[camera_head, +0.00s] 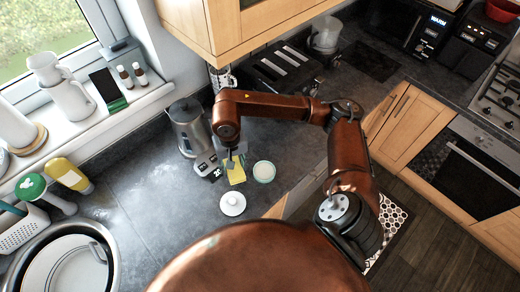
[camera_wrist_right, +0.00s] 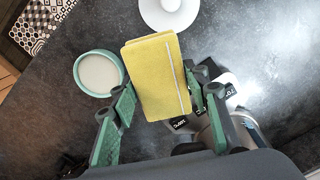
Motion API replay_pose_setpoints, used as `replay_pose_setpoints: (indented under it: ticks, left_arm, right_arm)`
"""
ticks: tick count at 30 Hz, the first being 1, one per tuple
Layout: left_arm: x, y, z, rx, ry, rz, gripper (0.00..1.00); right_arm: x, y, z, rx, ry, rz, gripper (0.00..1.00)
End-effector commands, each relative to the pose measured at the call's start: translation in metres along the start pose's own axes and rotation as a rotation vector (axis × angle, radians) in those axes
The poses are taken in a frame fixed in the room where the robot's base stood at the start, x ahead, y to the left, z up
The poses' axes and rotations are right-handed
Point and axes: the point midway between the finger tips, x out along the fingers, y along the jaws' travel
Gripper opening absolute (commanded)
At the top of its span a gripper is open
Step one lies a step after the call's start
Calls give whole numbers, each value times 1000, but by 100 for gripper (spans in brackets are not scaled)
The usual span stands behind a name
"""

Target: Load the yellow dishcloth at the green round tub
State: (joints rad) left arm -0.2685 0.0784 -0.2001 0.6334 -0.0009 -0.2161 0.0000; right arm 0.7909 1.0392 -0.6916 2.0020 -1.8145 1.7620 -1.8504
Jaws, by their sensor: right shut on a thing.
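The yellow dishcloth (camera_head: 236,173) is a folded flat block, and it fills the space between the fingers in the right wrist view (camera_wrist_right: 155,75). My right gripper (camera_head: 232,158) is shut on it above the dark worktop; the wrist view shows its green finger pads (camera_wrist_right: 160,100) on either side of the cloth. The green round tub (camera_head: 264,171) stands on the worktop just right of the cloth in the head view. Its open top shows a pale inside and a green rim in the wrist view (camera_wrist_right: 79,85). My left gripper is not in view.
A white round lid with a knob (camera_head: 232,204) lies in front of the cloth. A toaster (camera_head: 283,68) stands behind. The worktop left of the lid is clear.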

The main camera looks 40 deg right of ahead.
Motion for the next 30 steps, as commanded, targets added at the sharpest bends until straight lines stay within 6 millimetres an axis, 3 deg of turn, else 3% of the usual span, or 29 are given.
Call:
replay_pose_setpoints:
  ticks: [1, 10, 14, 18, 21, 30]
  left_arm:
    - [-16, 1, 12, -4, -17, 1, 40]
    - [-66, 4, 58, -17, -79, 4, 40]
    - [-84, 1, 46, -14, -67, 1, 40]
    - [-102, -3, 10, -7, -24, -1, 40]
    - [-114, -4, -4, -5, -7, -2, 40]
    - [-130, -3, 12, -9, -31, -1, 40]
  right_arm:
    - [-7, 6, 0, 105, -3, -2, 23]
    - [-6, 39, -9, 805, -12, -8, 23]
    - [-5, 58, -10, 1107, -11, -5, 23]
    - [-4, 78, -10, 1421, -5, -2, 23]
    - [-3, 92, -9, 1616, 0, 3, 23]
    - [1, 114, -8, 1931, 16, 5, 23]
